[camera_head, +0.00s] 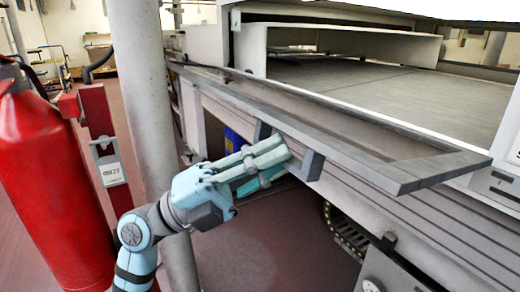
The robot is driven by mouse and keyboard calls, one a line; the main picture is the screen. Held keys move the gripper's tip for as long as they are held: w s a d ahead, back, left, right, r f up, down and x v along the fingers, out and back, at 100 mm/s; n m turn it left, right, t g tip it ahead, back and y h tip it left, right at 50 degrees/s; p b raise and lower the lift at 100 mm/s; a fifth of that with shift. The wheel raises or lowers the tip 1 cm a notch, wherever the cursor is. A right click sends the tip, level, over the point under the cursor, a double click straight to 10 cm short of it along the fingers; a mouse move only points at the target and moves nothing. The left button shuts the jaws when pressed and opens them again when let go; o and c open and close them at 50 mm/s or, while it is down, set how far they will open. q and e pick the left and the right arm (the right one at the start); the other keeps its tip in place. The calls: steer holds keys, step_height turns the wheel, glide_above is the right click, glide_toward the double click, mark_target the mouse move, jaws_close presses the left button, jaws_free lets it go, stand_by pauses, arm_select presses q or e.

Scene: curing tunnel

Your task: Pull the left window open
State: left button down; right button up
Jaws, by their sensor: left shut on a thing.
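The left window (345,150) is a grey-framed flap on the side of the curing tunnel. It tilts outward below a wide opening, and its near corner juts out at right. Its handle (312,165) shows as grey brackets on the lower outer edge; the rest of the handle is hidden behind fingers. My left gripper (266,160), pale blue with light grey fingers, comes from the lower left and is shut on the handle. My right gripper is not in view.
A red cylinder (48,190) and a pale round post (145,85) stand close at left, beside my left arm. The tunnel's interior floor (400,90) shows through the opening. A cable chain (345,232) hangs below the window. Dark red floor (270,245) is open beneath.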

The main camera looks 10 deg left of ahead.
arm_select(q)
steer(key=shift+w+f, duration=0.1)
steer(key=shift+w, duration=0.05)
steer(key=c, duration=1.9)
jaws_free()
steer(key=o, duration=0.4)
steer(key=shift+w+d+f, duration=0.1)
steer(key=shift+w+d, duration=0.3)
steer(key=shift+d, duration=0.1)
steer(key=shift+s+a, duration=0.25)
steer(key=shift+a, duration=0.1)
steer(key=v, duration=0.7)
steer(key=shift+a, duration=0.1)
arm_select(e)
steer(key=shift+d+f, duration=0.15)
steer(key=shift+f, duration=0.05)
